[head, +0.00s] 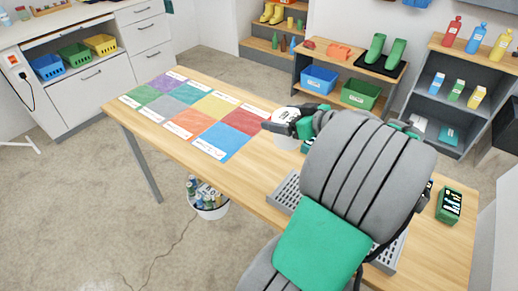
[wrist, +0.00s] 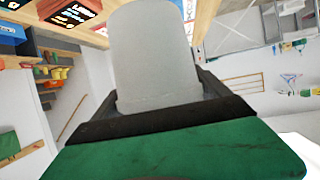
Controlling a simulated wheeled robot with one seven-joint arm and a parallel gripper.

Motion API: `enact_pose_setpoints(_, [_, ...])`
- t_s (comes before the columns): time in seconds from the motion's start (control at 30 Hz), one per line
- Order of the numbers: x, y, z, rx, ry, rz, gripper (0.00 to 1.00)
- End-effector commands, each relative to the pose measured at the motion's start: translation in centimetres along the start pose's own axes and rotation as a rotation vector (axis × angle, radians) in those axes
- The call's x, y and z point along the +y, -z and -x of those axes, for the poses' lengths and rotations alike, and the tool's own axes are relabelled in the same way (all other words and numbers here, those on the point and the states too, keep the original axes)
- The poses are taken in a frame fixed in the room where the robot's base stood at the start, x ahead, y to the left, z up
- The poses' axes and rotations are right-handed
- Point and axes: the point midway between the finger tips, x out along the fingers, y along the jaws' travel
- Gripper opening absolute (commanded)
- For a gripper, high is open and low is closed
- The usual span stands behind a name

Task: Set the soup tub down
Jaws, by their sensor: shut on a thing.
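The soup tub is a pale, whitish round container. In the head view the tub (head: 285,142) shows partly beneath my gripper (head: 284,124), beside the red square of the coloured mat. My gripper is shut on the tub; in the wrist view the tub (wrist: 155,55) fills the space between the dark fingers of my gripper (wrist: 160,98). My arm hides part of the table behind it. I cannot tell whether the tub's base touches the table.
A mat of coloured, labelled squares (head: 222,136) covers the table's left part. A grey slotted tray (head: 284,190) lies partly under my arm. A green-and-black box (head: 449,205) stands at the right end. A bucket of cans (head: 209,209) is on the floor below. Shelves stand behind.

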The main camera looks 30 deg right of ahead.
Motion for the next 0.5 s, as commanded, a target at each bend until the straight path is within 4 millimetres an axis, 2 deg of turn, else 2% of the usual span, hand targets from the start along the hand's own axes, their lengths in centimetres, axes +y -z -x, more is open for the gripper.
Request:
enact_pose_setpoints(0.03, [1.6,-1.3,2.0,0.001,-0.015,-0.005,0.19])
enact_pose_setpoints(0.1, [2.7,-1.9,4.4,0.001,-0.016,-0.005,0.19])
enact_pose_setpoints(0.23, [3.5,-2.6,6.8,0.001,-0.015,-0.005,0.19])
enact_pose_setpoints(0.33, [3.5,-3.2,6.4,0.0,-0.013,-0.001,0.19])
enact_pose_setpoints(0.43, [3.2,-3.8,4.5,0.0,-0.01,0.003,0.19])
enact_pose_setpoints(0.5, [2.9,-2.7,2.8,0.002,-0.005,-0.004,0.19])
